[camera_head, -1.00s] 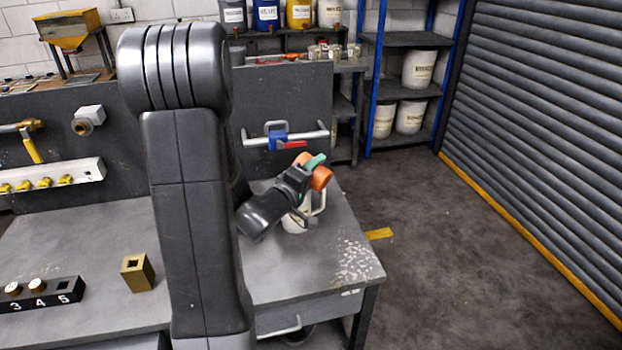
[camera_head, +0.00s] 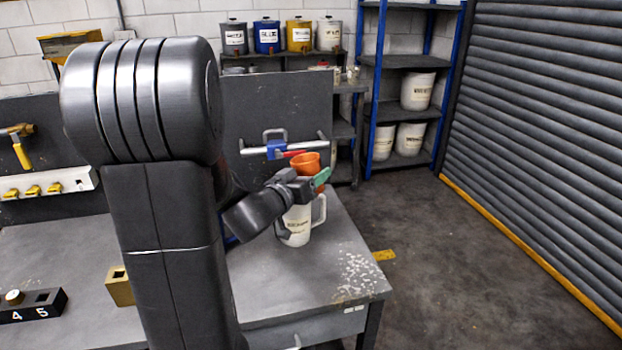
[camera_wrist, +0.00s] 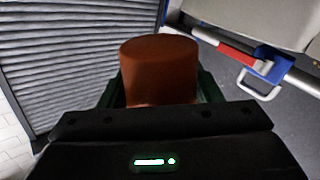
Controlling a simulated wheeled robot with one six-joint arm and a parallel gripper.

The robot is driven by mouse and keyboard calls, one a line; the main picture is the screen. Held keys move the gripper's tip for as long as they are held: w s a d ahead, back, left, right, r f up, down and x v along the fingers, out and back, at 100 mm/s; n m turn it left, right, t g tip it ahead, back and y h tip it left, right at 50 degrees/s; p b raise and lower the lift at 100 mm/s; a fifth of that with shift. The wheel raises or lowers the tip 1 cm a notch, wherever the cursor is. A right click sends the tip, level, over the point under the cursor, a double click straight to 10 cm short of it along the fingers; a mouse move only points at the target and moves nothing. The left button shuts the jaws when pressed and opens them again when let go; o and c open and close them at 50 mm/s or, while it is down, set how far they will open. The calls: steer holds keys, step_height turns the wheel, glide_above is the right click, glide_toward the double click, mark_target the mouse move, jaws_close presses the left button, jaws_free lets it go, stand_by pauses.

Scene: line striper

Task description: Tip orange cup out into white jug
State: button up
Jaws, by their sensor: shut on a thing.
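The orange cup (camera_head: 305,163) is in my gripper (camera_head: 313,180), above the white jug (camera_head: 297,226) in the head view. The cup looks close to upright, with its open rim at the top; its contents cannot be made out. Green fingers press on its sides, and part of the cup shows below a finger. In the wrist view the cup (camera_wrist: 160,65) fills the space between the fingers (camera_wrist: 160,95). The white jug stands upright on the grey bench, its handle to the right. My gripper and the cup hide the jug's mouth.
A bar with a blue and red clamp (camera_head: 277,150) is on the dark panel behind the jug. A brass block (camera_head: 118,287) and a numbered black holder (camera_head: 35,305) are at the left on the bench (camera_head: 300,275). The bench's right front is clear.

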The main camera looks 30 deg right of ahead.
mark_target(310, 163)
steer(key=shift+r+m+p, duration=0.35)
steer(key=shift+r+m, duration=1.05)
steer(key=shift+r, duration=0.15)
